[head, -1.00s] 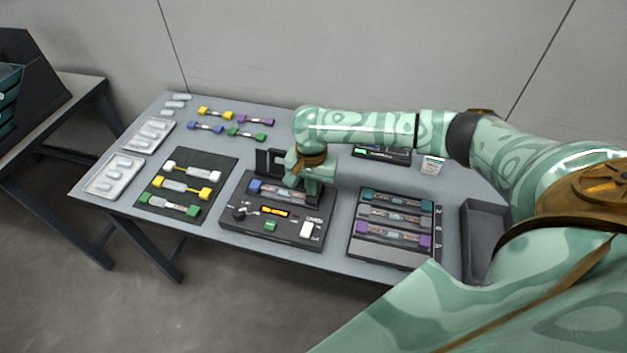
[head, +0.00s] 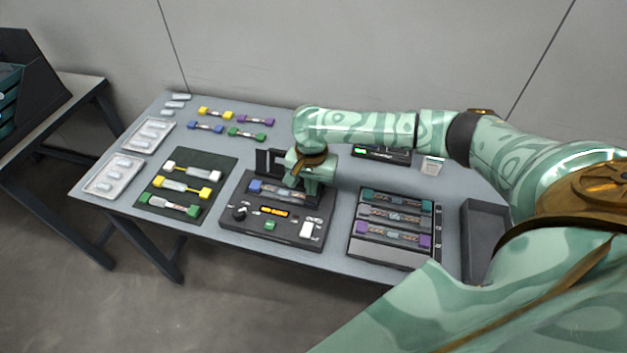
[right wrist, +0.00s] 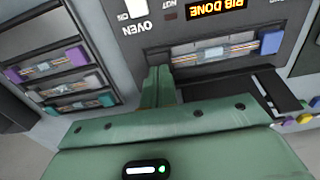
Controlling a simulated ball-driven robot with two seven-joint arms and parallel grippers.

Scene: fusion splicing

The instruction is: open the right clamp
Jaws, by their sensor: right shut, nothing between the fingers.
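The splicer (head: 271,239) is a dark box in the middle of the table, with a lit orange display (head: 274,211). A fiber piece with a blue end (head: 255,186) lies across its top slot; it also shows in the right wrist view (right wrist: 269,43). My right gripper (head: 293,184) is over the right part of the slot, fingers pointing down, shut and empty. In the right wrist view its green fingertips (right wrist: 158,72) are at the slot's end opposite the blue end. They hide that end, so I cannot tell the right clamp's state. My left gripper is not in view.
Right of the splicer stands a dark rack (head: 385,256) with several fiber pieces, then a grey bin (head: 481,240). Left is a dark mat (head: 222,163) with three pieces. Several loose pieces and white trays (head: 101,188) lie farther left.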

